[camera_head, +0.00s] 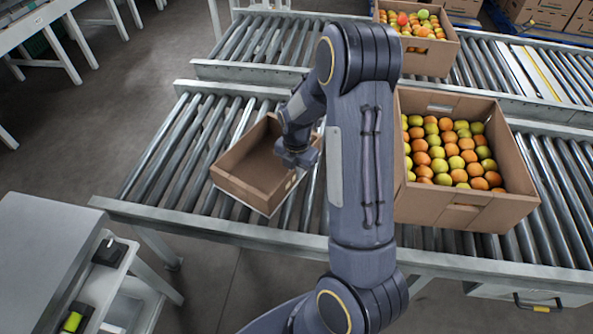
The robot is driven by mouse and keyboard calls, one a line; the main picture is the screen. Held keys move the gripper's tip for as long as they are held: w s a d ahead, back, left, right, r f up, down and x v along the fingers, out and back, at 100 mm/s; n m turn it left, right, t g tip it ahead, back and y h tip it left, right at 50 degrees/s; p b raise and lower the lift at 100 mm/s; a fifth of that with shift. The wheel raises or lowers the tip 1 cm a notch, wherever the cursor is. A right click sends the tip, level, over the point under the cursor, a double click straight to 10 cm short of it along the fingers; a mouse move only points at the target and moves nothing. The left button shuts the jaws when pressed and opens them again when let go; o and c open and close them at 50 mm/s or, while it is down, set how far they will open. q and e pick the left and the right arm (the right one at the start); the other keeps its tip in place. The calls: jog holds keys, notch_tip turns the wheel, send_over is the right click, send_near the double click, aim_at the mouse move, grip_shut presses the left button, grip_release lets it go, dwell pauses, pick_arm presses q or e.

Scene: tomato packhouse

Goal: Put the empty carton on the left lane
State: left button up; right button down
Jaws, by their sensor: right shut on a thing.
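The empty carton (247,193) is a small open brown box on the near roller conveyor (165,170), left of my arm. It sits turned at an angle to the rollers, and its inside looks bare. My right gripper (297,160) is at the carton's right wall and is shut on it. My arm hides part of the carton's right side and the fingertips are hard to make out. Whether the carton rests fully on the rollers or hangs just above them, I cannot tell. My left gripper is not in view.
A large carton of tomatoes (440,206) stands on the same conveyor, right of my arm. Another filled carton (428,59) stands on the far conveyor (255,45). Rollers left of the empty carton are clear. A grey cabinet (45,250) stands at lower left.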

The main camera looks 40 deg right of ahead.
jog(key=c, duration=1.6)
grip_release()
jog(key=shift+f, duration=0.1)
